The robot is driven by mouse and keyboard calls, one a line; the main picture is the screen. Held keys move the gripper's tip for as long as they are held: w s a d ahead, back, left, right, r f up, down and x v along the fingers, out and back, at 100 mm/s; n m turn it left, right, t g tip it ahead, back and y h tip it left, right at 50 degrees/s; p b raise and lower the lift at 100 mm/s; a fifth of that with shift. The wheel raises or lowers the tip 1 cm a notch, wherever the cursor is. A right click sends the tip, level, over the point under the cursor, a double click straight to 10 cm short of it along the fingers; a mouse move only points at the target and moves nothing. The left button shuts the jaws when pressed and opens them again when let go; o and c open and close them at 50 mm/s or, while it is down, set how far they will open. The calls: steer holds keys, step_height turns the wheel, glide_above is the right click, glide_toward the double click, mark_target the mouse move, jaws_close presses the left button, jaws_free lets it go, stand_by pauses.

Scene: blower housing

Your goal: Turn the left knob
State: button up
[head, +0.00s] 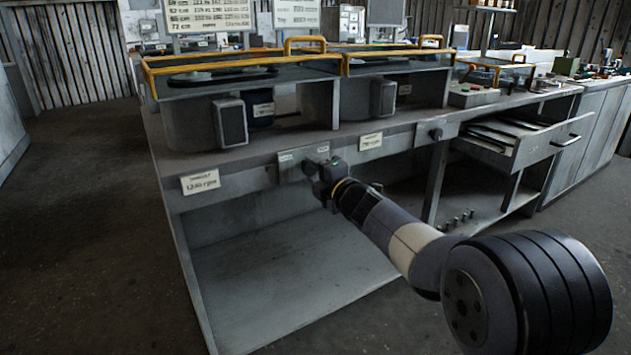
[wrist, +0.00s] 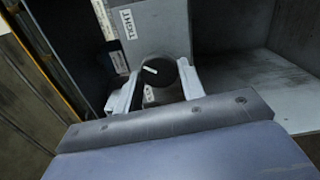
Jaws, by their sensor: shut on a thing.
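The left knob (wrist: 160,76) is round and black with a white pointer mark. In the wrist view it sits between the two pale fingers of my gripper (wrist: 157,84), which is shut on it from both sides. The mark lies slanted across the knob's face. In the head view my gripper (head: 324,174) is at the left control plate (head: 292,166) on the bench front and hides the knob there.
A second knob (head: 436,134) sits on a plate farther right along the bench front. An open drawer (head: 540,140) sticks out to its right. Yellow-railed covers (head: 300,63) stand on the bench top. Below the plate is an open bay (head: 290,270). Floor at left is clear.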

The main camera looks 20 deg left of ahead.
steer(key=shift+f+n+b, duration=0.1)
steer(key=shift+n+b, duration=0.4)
steer(key=shift+n, duration=0.4)
steer(key=o, duration=1)
steer(key=shift+c, duration=0.2)
steer(key=v, duration=1)
steer(key=shift+s+d+p, duration=0.25)
steer(key=shift+d+p, duration=0.05)
steer(key=shift+p, duration=0.15)
